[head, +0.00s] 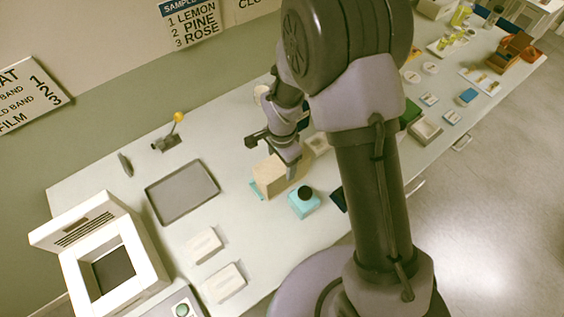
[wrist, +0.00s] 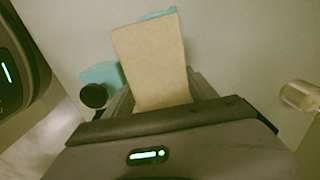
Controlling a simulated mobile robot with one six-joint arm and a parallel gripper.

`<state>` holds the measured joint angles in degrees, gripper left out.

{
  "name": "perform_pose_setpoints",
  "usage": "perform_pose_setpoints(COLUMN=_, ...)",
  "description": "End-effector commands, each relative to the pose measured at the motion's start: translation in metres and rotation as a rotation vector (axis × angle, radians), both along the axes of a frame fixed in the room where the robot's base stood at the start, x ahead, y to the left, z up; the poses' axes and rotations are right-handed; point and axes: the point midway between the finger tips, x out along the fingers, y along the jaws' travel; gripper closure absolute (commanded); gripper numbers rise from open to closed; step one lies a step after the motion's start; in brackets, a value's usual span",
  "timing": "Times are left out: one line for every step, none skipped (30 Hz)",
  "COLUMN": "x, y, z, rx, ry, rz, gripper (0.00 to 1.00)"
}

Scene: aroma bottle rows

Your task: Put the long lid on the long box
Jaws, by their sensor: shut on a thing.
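A long tan piece, which looks like the long lid (head: 268,176), is between the fingers of my gripper (head: 277,156) over the table. In the wrist view the tan lid (wrist: 152,58) runs away from my gripper (wrist: 160,97), which is shut on it. A teal edge, likely of the long box (head: 256,190), shows under the lid's left end; it also shows past the lid's far end in the wrist view (wrist: 158,13). The lid hides most of this teal thing, and I cannot tell whether they touch.
A teal box with a black knob (head: 303,204) stands close by on the right. A grey tray (head: 182,191) lies to the left, with two pale boxes (head: 204,245) nearer the front. A clear glass bottle (wrist: 300,95) is right in the wrist view.

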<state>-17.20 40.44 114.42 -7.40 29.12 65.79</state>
Motion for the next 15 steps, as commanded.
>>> perform_pose_setpoints(x=0.0001, y=0.0001, z=0.0000, rx=0.000, ry=0.000, rz=0.000, gripper=0.77)
perform_pose_setpoints(x=0.0001, y=0.0001, z=-0.0001, rx=0.000, ry=0.000, rz=0.000, gripper=0.77)
perform_pose_setpoints(x=0.0001, y=0.0001, z=-0.0004, rx=0.000, ry=0.000, rz=0.000, gripper=0.77)
perform_pose_setpoints(x=0.0000, y=0.0000, z=-0.0008, rx=0.000, ry=0.000, rz=0.000, gripper=0.77)
perform_pose_setpoints(x=0.0001, y=0.0001, z=-0.0014, rx=0.000, ry=0.000, rz=0.000, gripper=0.77)
perform_pose_setpoints(x=0.0001, y=0.0001, z=-0.0023, rx=0.000, ry=0.000, rz=0.000, gripper=0.77)
perform_pose_setpoints(x=0.0000, y=0.0000, z=-0.0030, rx=0.000, ry=0.000, rz=0.000, gripper=0.77)
perform_pose_setpoints(x=0.0000, y=0.0000, z=-0.0039, rx=0.000, ry=0.000, rz=0.000, gripper=0.77)
perform_pose_setpoints(x=0.0001, y=0.0001, z=-0.0050, rx=0.000, ry=0.000, rz=0.000, gripper=0.77)
perform_pose_setpoints(x=0.0000, y=0.0000, z=-0.0058, rx=0.000, ry=0.000, rz=0.000, gripper=0.77)
perform_pose_setpoints(x=0.0000, y=0.0000, z=-0.0065, rx=0.000, ry=0.000, rz=0.000, gripper=0.77)
perform_pose_setpoints(x=0.0000, y=0.0000, z=-0.0075, rx=0.000, ry=0.000, rz=0.000, gripper=0.77)
perform_pose_setpoints(x=0.0000, y=0.0000, z=-0.0082, rx=0.000, ry=0.000, rz=0.000, gripper=0.77)
perform_pose_setpoints(x=0.0000, y=0.0000, z=-0.0089, rx=0.000, ry=0.000, rz=0.000, gripper=0.77)
perform_pose_setpoints(x=0.0000, y=0.0000, z=-0.0098, rx=0.000, ry=0.000, rz=0.000, gripper=0.77)
